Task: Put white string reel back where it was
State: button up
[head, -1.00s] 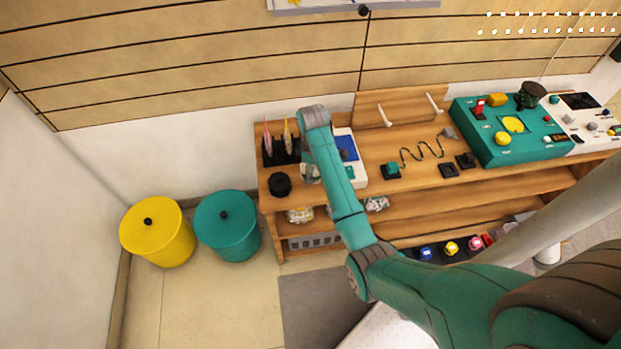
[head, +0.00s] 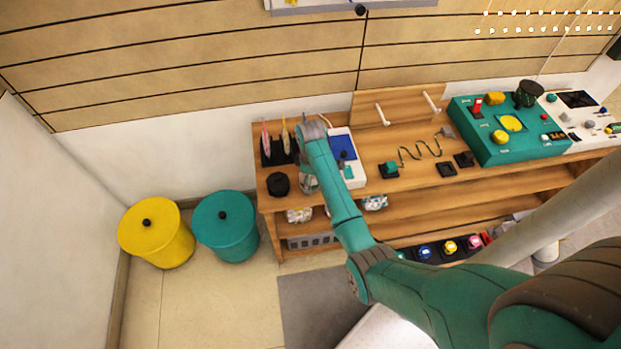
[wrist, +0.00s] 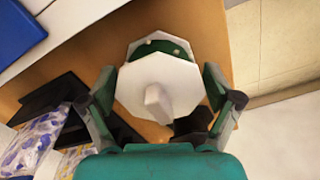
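The white string reel (wrist: 158,85) has a white eight-sided face with a short white peg, and dark green shows behind the face. It sits between the two fingers of my gripper (wrist: 160,80), which close on its left and right edges. In the head view my gripper (head: 309,182) is over the left end of the wooden workbench (head: 405,208), between a black round pot and a white-and-blue box. The reel is mostly hidden by my arm there. I cannot tell whether its underside touches the bench top.
A black round pot (head: 278,184) stands close left of my gripper. A black holder (head: 279,152) with upright tools is behind. A white-and-blue box (head: 357,177) is right. Yellow (head: 157,233) and teal (head: 226,228) bins stand on the floor left of the bench.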

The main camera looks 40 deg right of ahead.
dwell(0.3)
notch_tip(320, 180, up, 12)
jog(key=shift+r, duration=0.1)
dwell(0.5)
dwell(0.5)
